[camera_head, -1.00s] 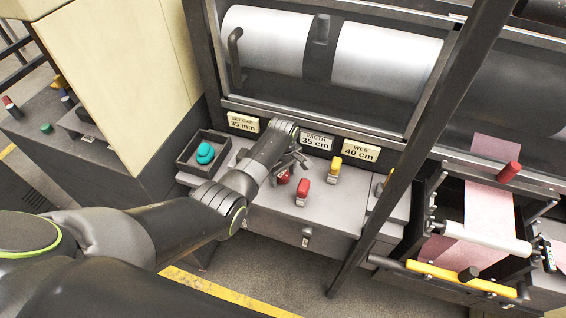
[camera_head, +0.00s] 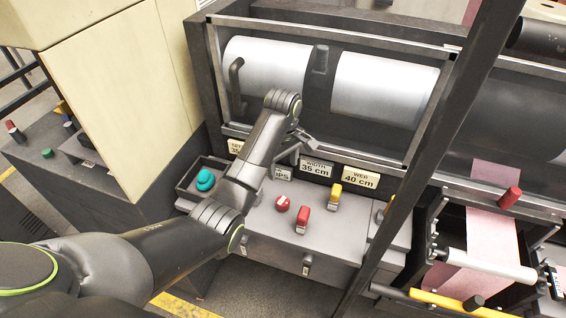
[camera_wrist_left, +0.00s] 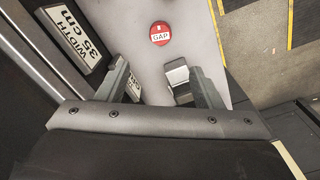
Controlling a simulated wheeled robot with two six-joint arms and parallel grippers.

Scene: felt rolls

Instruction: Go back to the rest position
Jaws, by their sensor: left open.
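My left gripper (camera_head: 304,138) is in front of the machine, above the control panel (camera_head: 265,235) and near the lower edge of the roller opening. In the left wrist view its two fingers (camera_wrist_left: 155,78) are spread apart, with nothing seen held between them. The round red GAP knob (camera_head: 281,203) sits on the panel below the gripper, clear of it. It also shows beyond the fingers in the left wrist view (camera_wrist_left: 160,33). My right gripper is not in view.
Large pale rollers (camera_head: 385,90) lie behind. A dark diagonal post (camera_head: 430,150) stands to the right. Pink felt (camera_head: 493,238) runs at the far right.

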